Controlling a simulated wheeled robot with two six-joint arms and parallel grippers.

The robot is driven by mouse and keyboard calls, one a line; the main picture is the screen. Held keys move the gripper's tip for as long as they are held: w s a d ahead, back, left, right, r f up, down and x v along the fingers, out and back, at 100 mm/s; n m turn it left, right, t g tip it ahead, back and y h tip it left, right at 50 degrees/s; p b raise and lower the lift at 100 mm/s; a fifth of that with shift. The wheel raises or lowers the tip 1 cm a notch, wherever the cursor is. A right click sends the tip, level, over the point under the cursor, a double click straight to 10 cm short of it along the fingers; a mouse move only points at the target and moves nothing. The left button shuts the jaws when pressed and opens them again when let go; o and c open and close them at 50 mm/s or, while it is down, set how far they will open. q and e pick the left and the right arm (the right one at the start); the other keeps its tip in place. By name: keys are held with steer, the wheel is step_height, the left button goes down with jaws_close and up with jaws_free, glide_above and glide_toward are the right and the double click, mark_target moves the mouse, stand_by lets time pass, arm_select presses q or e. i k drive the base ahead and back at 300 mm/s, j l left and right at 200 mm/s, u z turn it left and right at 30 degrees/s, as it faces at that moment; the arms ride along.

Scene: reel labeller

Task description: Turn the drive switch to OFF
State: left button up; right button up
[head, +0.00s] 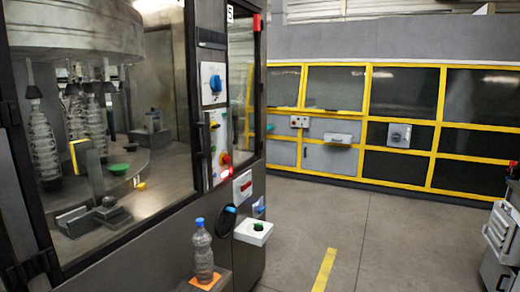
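No label reading "drive" is legible, so I cannot tell which control is the drive switch. A blue rotary knob (215,83) sits on a white plate high on the machine's control column in the head view. Lower on that column is a red knob on yellow (225,158). A white plate with a red part (242,187) is below it at the right. A grey rotary switch (398,135) is on the yellow-framed wall at the back. The knob positions are too small to read. Neither of my grippers is in view.
The labelling machine (100,220) with glass panels and bottles fills the left. A grey drawer unit (500,240) is at the right edge. The middle floor (370,240) is clear.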

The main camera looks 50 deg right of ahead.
mark_target(213, 126)
steer(key=z, duration=1.35)
steer(key=i+l, duration=0.25)
steer(key=l, duration=0.2)
